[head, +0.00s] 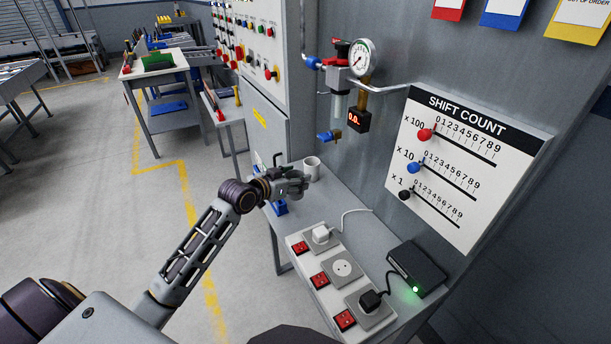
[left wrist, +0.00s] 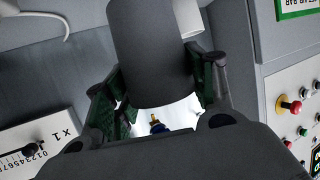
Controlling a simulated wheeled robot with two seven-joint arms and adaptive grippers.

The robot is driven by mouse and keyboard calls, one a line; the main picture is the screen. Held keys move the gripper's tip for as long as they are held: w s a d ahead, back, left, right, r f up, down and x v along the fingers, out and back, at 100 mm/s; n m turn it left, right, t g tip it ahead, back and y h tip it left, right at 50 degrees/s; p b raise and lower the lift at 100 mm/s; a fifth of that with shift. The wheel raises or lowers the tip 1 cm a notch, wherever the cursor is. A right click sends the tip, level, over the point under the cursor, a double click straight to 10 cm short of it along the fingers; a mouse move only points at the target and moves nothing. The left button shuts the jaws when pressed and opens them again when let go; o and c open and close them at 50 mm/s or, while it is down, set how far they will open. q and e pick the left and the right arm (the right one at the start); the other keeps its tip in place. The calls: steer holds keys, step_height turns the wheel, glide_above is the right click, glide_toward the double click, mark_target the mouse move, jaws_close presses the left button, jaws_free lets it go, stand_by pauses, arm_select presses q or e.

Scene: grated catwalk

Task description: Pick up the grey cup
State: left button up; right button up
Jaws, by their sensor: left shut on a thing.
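The dark grey cup (left wrist: 150,52) fills the middle of the left wrist view, between the two fingers of my left gripper (head: 291,184). The fingers are shut on its sides. In the head view my left gripper is at the far end of the grey bench, and the cup in it is hard to tell apart from the fingers. A white cup (head: 312,166) stands just behind the gripper; it also shows beside the grey cup in the left wrist view (left wrist: 188,18). I cannot tell whether the grey cup touches the bench. My right gripper is not in view.
A socket strip (head: 341,268) with red switches and plugs and a black box (head: 416,269) with a green light lie on the near bench. A blue object (head: 280,207) is below the gripper. A shift count board (head: 466,165) and pressure gauge (head: 360,57) are on the wall.

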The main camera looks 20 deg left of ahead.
arm_select(q)
steer(key=shift+s+a, duration=1)
steer(key=shift+s, duration=0.25)
steer(key=shift+s+a+f, duration=0.1)
steer(key=shift+s+a, duration=0.25)
steer(key=shift+s, duration=0.15)
steer(key=shift+s+a, duration=0.35)
steer(key=shift+s, duration=0.05)
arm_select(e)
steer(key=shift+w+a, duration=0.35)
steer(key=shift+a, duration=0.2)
